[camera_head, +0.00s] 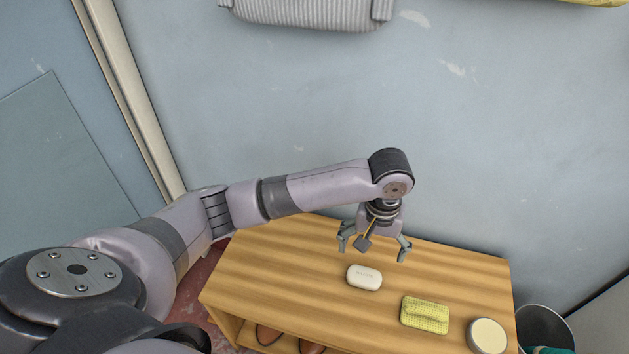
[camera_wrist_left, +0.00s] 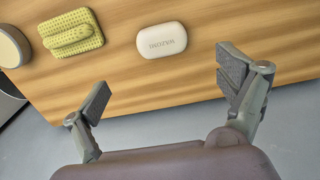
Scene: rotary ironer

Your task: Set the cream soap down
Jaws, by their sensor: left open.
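The cream soap (camera_head: 364,277) lies flat on the wooden bench top (camera_head: 262,262), near its middle. It also shows in the left wrist view (camera_wrist_left: 162,41), with raised lettering on its upper face. My left gripper (camera_head: 374,251) hangs above the bench, toward the wall side of the soap. Its fingers are spread wide and nothing is between them. In the left wrist view the open fingers (camera_wrist_left: 165,90) are apart from the soap, which lies beyond the tips. My right gripper is not in view.
A yellow-green brush or sponge (camera_head: 425,314) and a round pale-topped tin (camera_head: 487,336) sit to the right on the bench. Brown shoes (camera_head: 268,335) are on the shelf below. A dark bin (camera_head: 545,325) stands right of the bench. The wall is close behind.

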